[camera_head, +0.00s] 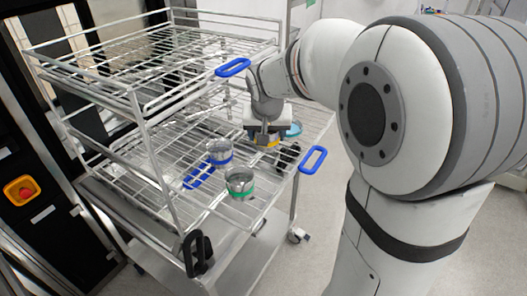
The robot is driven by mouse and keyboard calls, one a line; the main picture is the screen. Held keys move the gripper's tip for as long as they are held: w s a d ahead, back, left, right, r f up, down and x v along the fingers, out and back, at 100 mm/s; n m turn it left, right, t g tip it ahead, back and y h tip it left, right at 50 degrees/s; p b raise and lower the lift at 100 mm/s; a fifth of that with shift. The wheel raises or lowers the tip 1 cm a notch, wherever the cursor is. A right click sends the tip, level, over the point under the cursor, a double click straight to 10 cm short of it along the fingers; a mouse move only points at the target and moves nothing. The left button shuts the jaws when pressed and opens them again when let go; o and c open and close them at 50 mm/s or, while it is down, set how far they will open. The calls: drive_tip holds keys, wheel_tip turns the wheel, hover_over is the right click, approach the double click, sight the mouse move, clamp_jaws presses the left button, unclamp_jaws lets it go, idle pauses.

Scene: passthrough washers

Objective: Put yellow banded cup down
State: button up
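The yellow banded cup shows only as a small patch of yellow band (270,144) at the fingertips of my gripper (266,138); the gripper hides the rest. My gripper points down over the right part of the wire rack shelf (262,204). I cannot tell whether its fingers are closed on the cup, or whether the cup touches the rack. A blue banded cup (219,151) stands on the rack to the left of my gripper. A green banded cup (240,181) stands nearer, below it in the picture. A light-blue round thing (294,129) shows just right of my gripper, partly hidden.
An upper wire basket (150,62) with metal posts overhangs the left and back of the shelf. Blue handles (313,160) stick out at the cart's edge. A black panel with a red button (26,189) stands left. Bare rack shows right of the green cup.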

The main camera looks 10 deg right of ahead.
sight(266, 163)
drive_tip(key=shift+f+p, duration=0.3)
drive_tip(key=shift+f, duration=2.9)
drive_tip(key=shift+f, duration=0.1)
drive_tip(key=o, duration=1.1)
